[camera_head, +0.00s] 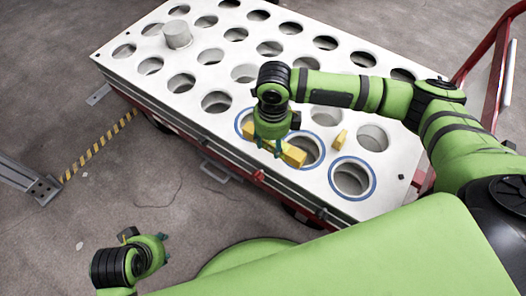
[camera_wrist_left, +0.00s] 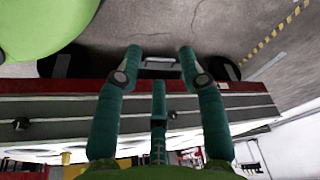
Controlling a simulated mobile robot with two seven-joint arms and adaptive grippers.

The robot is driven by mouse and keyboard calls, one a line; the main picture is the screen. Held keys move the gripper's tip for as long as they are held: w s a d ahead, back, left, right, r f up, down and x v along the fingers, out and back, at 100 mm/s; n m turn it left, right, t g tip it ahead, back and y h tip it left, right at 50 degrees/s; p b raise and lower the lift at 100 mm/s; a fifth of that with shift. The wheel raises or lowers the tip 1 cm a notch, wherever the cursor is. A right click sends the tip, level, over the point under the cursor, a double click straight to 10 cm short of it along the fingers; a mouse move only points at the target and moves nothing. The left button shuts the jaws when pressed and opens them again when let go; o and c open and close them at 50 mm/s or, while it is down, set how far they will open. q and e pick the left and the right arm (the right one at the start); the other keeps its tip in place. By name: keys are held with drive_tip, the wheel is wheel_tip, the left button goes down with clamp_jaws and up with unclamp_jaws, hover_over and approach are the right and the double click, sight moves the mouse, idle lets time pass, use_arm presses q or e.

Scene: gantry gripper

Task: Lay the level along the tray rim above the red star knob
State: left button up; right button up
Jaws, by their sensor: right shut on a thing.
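The level is a yellow bar (camera_head: 294,156) lying low over the white tray (camera_head: 130,72) near its front rim. My right gripper (camera_head: 268,150) points down and is shut on the level, with the bar showing on both sides of the fingers. I cannot tell whether the level touches the tray. A small red knob (camera_head: 258,175) sits on the tray's front side below the level; its star shape is too small to confirm. My left gripper (camera_head: 161,247) is empty in front of the tray, over the floor. In the left wrist view its fingers (camera_wrist_left: 160,55) are spread apart.
The tray has rows of round holes, several ringed in blue. A grey cylinder (camera_head: 177,35) stands at the far left, and a small yellow block (camera_head: 340,139) stands right of the level. A handle (camera_head: 215,172) juts from the front side. A red cart frame (camera_head: 490,60) rises at right.

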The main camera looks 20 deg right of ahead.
sight(263, 142)
drive_tip(key=shift+w+a+f+b, duration=0.5)
drive_tip(key=shift+b, duration=0.15)
drive_tip(key=shift+w+a+f+b, duration=0.35)
drive_tip(key=shift+b, duration=0.4)
use_arm(q)
drive_tip(key=w+d+r+m+t+h+b, duration=0.15)
drive_tip(key=w+d+r+t, duration=0.25)
drive_tip(key=w+r+t, duration=0.4)
drive_tip(key=w+d+r+t+h, duration=0.35)
drive_tip(key=w+r+t, duration=0.2)
drive_tip(key=r, duration=0.45)
use_arm(e)
drive_tip(key=shift+f, duration=0.65)
drive_tip(key=shift+f+b, duration=0.45)
drive_tip(key=shift+b, duration=0.2)
drive_tip(key=shift+f+b, duration=0.7)
drive_tip(key=shift+b, duration=0.3)
use_arm(q)
drive_tip(key=s+d+r+m+t+h, duration=0.1)
drive_tip(key=s+r+m+t+h, duration=0.1)
drive_tip(key=r, duration=0.6)
drive_tip(key=s+d+r+m+t+h, duration=0.1)
drive_tip(key=s+d+r+t+h, duration=0.1)
drive_tip(key=s+r+t+h, duration=0.3)
wheel_tip(263, 142, up, 4)
drive_tip(key=shift+s+d+f+m+t+h, duration=0.15)
drive_tip(key=shift+s+f+m+t+h, duration=0.15)
drive_tip(key=shift+s+t, duration=0.2)
